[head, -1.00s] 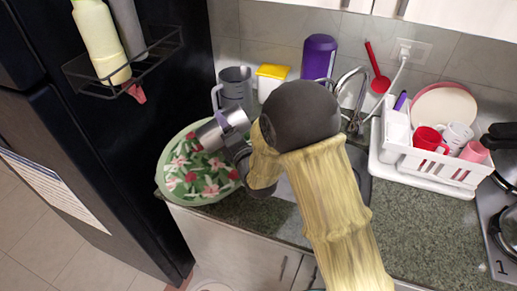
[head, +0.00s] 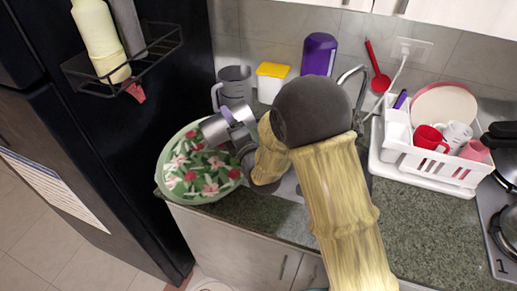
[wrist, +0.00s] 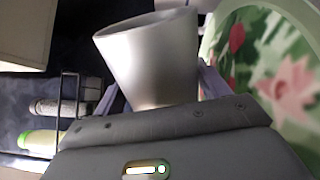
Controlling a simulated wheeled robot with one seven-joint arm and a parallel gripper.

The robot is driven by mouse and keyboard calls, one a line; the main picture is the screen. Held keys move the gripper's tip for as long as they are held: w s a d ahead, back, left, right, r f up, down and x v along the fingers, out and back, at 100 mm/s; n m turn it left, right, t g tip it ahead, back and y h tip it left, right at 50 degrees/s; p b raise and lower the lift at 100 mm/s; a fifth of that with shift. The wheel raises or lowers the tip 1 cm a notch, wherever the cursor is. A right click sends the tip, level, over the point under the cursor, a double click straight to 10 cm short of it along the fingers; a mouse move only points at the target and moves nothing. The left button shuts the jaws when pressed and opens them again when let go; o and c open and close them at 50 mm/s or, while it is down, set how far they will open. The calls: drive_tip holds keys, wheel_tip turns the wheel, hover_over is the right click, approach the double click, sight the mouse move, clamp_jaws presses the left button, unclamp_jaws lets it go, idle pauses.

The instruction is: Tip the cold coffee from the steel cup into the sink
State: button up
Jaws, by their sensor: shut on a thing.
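The steel cup (head: 215,129) is in my gripper (head: 236,122), tilted in the head view, in front of the grey jug and over the far edge of the floral tray. In the wrist view the cup (wrist: 146,62) sits between the two fingers of my gripper (wrist: 157,94), which is shut on it. The inside of the cup is not visible, so I cannot tell whether coffee is in it. The sink (head: 289,190) lies to the right of the cup, mostly hidden under my arm. Its faucet (head: 362,100) stands behind my arm.
The floral tray (head: 207,187) lies at the counter's left end by the dark fridge (head: 110,150). A grey jug (head: 234,88), a yellow-lidded container (head: 271,82) and a purple bottle (head: 319,54) stand along the wall. A white dish rack (head: 436,172) stands right of the sink.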

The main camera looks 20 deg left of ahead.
drive_tip(key=shift+w+d+r+m, duration=0.2)
drive_tip(key=shift+w+d+m, duration=0.05)
drive_tip(key=shift+m, duration=0.05)
drive_tip(key=shift+w+d+f+m+b, duration=0.2)
drive_tip(key=shift+f+m+b, duration=0.1)
drive_tip(key=shift+m+b, duration=0.7)
drive_tip(key=shift+w+d+f+m+b, duration=0.15)
drive_tip(key=shift+d+f+m+b, duration=0.1)
drive_tip(key=shift+m+b, duration=0.7)
idle(0.3)
drive_tip(key=shift+s+a+r+n+p, duration=0.15)
drive_tip(key=shift+r+n+p, duration=0.25)
drive_tip(key=shift+n+p, duration=0.2)
drive_tip(key=n+p, duration=0.1)
drive_tip(key=r+n+p, duration=0.1)
drive_tip(key=n+p, duration=0.1)
drive_tip(key=shift+s+a, duration=0.35)
drive_tip(key=shift+a, duration=0.05)
drive_tip(key=shift+s+a+f+n, duration=0.2)
drive_tip(key=shift+a+f+n, duration=0.15)
drive_tip(key=shift+f, duration=0.25)
drive_tip(key=shift+d, duration=0.1)
